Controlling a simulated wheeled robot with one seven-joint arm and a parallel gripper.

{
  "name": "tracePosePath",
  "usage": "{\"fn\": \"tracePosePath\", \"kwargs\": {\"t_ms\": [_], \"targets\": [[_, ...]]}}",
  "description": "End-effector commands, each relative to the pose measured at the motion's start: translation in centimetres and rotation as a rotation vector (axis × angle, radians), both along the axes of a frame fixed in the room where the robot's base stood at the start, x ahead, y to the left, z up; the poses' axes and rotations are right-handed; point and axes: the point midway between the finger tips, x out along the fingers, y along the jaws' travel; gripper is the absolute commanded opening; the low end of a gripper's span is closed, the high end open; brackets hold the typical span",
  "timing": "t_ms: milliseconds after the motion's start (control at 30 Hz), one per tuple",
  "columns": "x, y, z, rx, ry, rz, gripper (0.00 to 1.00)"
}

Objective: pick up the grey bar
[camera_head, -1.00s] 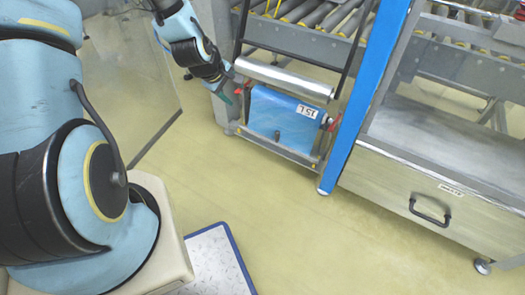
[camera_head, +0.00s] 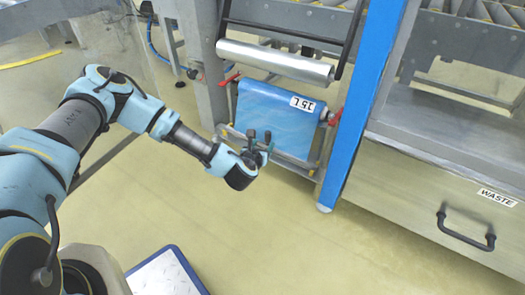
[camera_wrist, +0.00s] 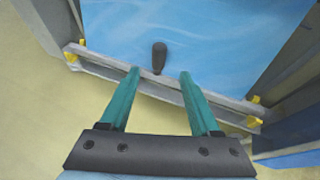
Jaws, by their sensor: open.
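A grey bar (camera_wrist: 90,57) runs across the bottom of a blue sheet (camera_wrist: 200,28) in the wrist view, with small yellow clips (camera_wrist: 252,121) near its ends. A dark rounded knob (camera_wrist: 159,55) stands at its middle. In the head view, the blue sheet (camera_head: 275,110) hangs from the roll stand, and the arm hides part of the bar. My gripper (camera_wrist: 158,72) is open and empty. Its two teal fingers reach over the bar, with the knob between and just beyond their tips. I cannot tell whether they touch the bar. My gripper (camera_head: 261,148) is in front of the sheet's lower part.
A silver roller (camera_head: 275,61) lies across the stand above the sheet. A blue post (camera_head: 365,105) stands close on the right, beside a waste drawer (camera_head: 440,195). A blue-edged white panel (camera_head: 165,275) lies at the bottom. The floor in front is clear.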

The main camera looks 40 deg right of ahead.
Motion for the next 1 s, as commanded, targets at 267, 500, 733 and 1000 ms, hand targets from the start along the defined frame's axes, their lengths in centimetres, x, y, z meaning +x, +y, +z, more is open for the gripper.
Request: {"fn": "tracePosePath", "kwargs": {"t_ms": [267, 500, 733, 1000], "targets": [[2.0, -3.0, -1.6, 0.002, -0.004, -0.003, 0.64], [3.1, -4.5, -2.8, 0.002, -0.006, -0.004, 0.64], [4.7, -6.7, -4.0, 0.002, -0.005, -0.002, 0.64], [4.9, -7.1, -4.0, 0.004, -0.002, -0.004, 0.64]]}}
